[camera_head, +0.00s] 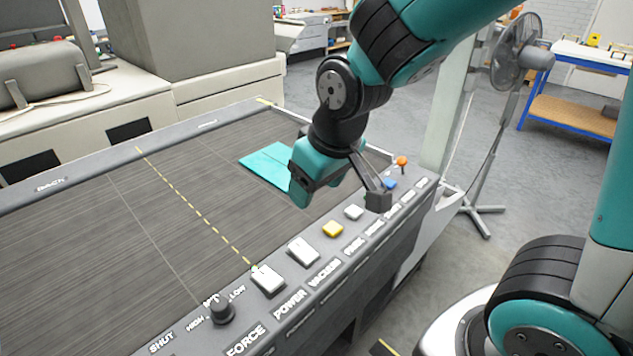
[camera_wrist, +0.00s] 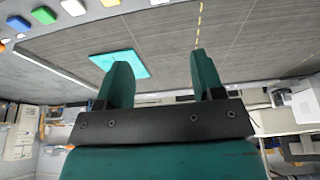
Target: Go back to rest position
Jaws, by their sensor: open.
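My gripper (camera_head: 340,192) hangs at the right part of the machine's front edge in the head view, above the panel and bed. In the wrist view my gripper (camera_wrist: 158,75) has its two green fingers spread apart, with nothing between them. A flat teal sheet (camera_head: 262,162) lies on the dark bed, partly hidden behind the gripper. The sheet also shows in the wrist view (camera_wrist: 128,60), beyond the left finger. The gripper looks apart from the sheet.
A standing fan (camera_head: 517,50) and a blue-framed bench (camera_head: 570,112) stand at right. Floor between is clear.

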